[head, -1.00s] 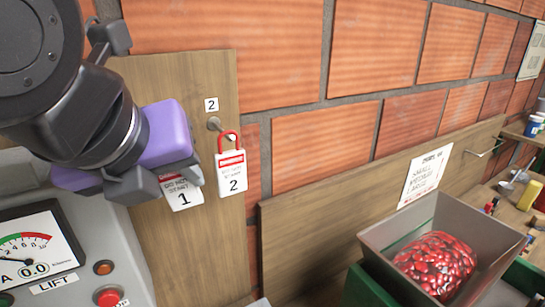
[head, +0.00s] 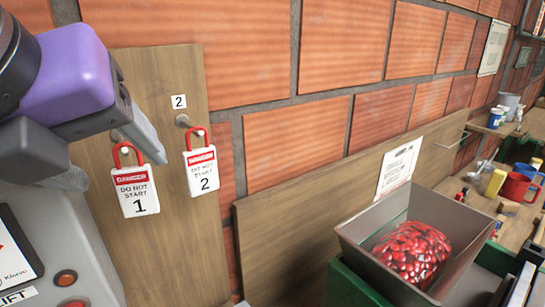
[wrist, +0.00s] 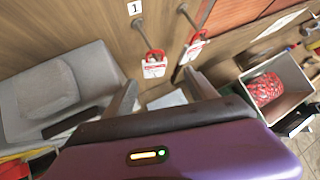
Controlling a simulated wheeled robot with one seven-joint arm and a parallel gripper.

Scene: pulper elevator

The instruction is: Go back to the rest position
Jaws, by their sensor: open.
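My gripper (wrist: 163,88), purple with grey fingers, is open and empty. In the head view it is at the upper left, in front of the wooden board (head: 170,235). Two red-and-white "DANGER DO NOT START" lock tags hang on pegs on that board: tag 1 (head: 137,196) at left and tag 2 (head: 203,172) at right. In the wrist view, tag 1 (wrist: 153,68) and tag 2 (wrist: 192,50) hang beyond the fingers, apart from them. My gripper partly hides the board's upper left in the head view.
A grey hopper (head: 350,240) of red berries stands at lower right. Cups and tools lie on a wooden bench (head: 515,222) at far right. A brick wall (head: 300,130) is behind.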

